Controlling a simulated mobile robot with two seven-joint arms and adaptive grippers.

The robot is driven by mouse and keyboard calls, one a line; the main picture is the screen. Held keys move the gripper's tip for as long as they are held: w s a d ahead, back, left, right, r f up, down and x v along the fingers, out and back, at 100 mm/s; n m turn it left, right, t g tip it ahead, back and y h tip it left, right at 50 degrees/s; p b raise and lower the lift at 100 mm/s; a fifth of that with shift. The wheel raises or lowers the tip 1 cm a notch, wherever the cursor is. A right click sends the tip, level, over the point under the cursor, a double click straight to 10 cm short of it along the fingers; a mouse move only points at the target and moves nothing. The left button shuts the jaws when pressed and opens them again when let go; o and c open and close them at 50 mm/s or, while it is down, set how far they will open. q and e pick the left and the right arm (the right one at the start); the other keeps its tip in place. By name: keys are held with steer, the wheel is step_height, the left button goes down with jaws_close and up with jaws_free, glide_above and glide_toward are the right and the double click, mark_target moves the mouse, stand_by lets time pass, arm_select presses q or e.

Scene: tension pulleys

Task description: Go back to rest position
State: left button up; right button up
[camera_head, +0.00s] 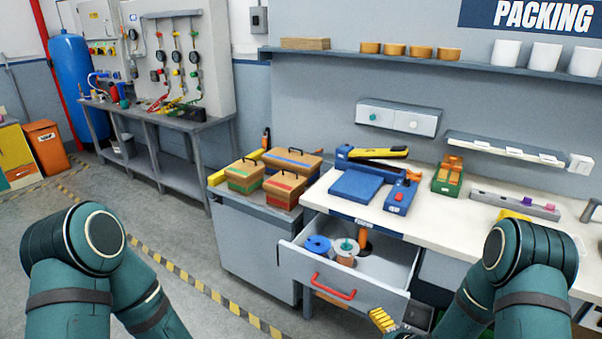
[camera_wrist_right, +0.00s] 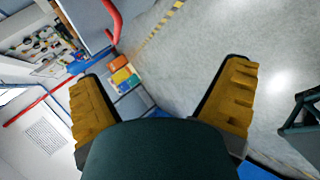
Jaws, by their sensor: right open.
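My right gripper (camera_wrist_right: 165,75) is open and empty in the right wrist view, its two yellow ridged fingers spread wide. In the head view one yellow finger of it (camera_head: 382,320) shows at the bottom edge, below and right of the red drawer handle (camera_head: 334,287), and apart from it. The handle also shows in the right wrist view (camera_wrist_right: 114,20). My two teal arms rise at the bottom left and bottom right of the head view. My left gripper is out of the picture.
The white bench (camera_head: 450,222) carries a blue device (camera_head: 356,186). The floor (camera_head: 205,262) at left is clear.

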steer(key=s+a+f+m+g+b, duration=0.1)
steer(key=s+a+f+m+g, duration=0.1)
steer(key=s+m, duration=0.4)
steer(key=s+a+f+m+g+h+b, duration=0.1)
steer(key=s+a+f+m+g+b, duration=0.1)
steer(key=s+m, duration=0.4)
steer(key=s+a+f+m+g+b, duration=0.1)
steer(key=s+a+m, duration=0.5)
steer(key=m, duration=0.6)
steer(key=shift+s+f+g+h+b, duration=0.3)
steer(key=shift+s+f+g+h, duration=0.15)
steer(key=shift+g, duration=0.75)
